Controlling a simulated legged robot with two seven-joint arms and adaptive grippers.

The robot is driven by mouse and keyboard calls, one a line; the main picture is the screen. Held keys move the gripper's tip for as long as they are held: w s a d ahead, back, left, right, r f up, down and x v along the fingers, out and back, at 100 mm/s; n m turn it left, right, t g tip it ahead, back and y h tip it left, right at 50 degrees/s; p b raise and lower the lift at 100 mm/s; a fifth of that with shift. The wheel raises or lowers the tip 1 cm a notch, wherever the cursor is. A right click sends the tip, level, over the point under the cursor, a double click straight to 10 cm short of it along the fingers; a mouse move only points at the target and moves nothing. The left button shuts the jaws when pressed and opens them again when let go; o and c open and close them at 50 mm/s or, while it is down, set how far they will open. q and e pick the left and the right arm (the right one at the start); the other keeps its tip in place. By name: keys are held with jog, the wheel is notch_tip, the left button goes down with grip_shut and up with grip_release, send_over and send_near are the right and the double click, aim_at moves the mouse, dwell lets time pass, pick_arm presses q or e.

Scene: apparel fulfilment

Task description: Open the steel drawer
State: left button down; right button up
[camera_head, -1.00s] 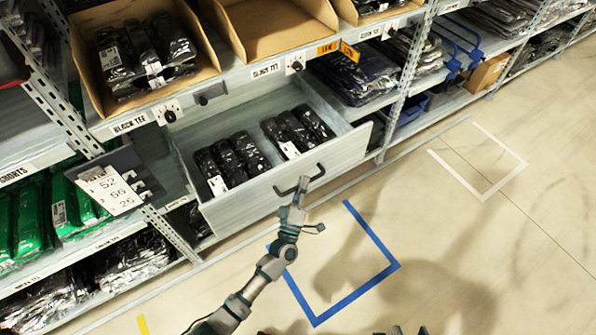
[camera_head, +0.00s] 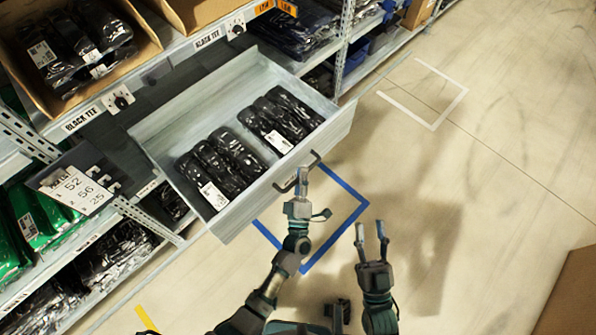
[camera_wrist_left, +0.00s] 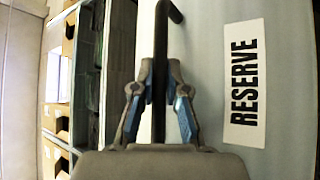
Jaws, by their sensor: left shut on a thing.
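The steel drawer (camera_head: 240,203) is pulled well out of the shelf rack in the head view. It holds black bagged packs in two groups. Its black bar handle (camera_head: 315,158) is on the front face. My left gripper (camera_head: 302,174) is shut on the handle; the left wrist view shows its blue-padded fingers (camera_wrist_left: 160,100) on either side of the dark bar (camera_wrist_left: 160,45). A "RESERVE" label (camera_wrist_left: 244,85) is on the drawer front beside it. My right gripper (camera_head: 371,232) is open and empty over the floor, right of the left arm.
The rack shelf edge (camera_head: 190,50) carries "BLACK TEE" labels, with cardboard bins (camera_head: 140,15) above. A price sign (camera_head: 76,190) stands left of the drawer. A blue floor outline (camera_head: 345,190) lies under the drawer front. A cardboard box (camera_head: 575,300) is at lower right.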

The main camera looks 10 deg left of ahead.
pick_arm(q)
jog(key=shift+s+d+f, duration=0.1)
jog(key=shift+f, duration=0.25)
jog(key=c, duration=1.4)
grip_release()
jog(key=shift+c, duration=0.2)
jog(key=shift+r, duration=0.2)
jog(key=v, duration=1.2)
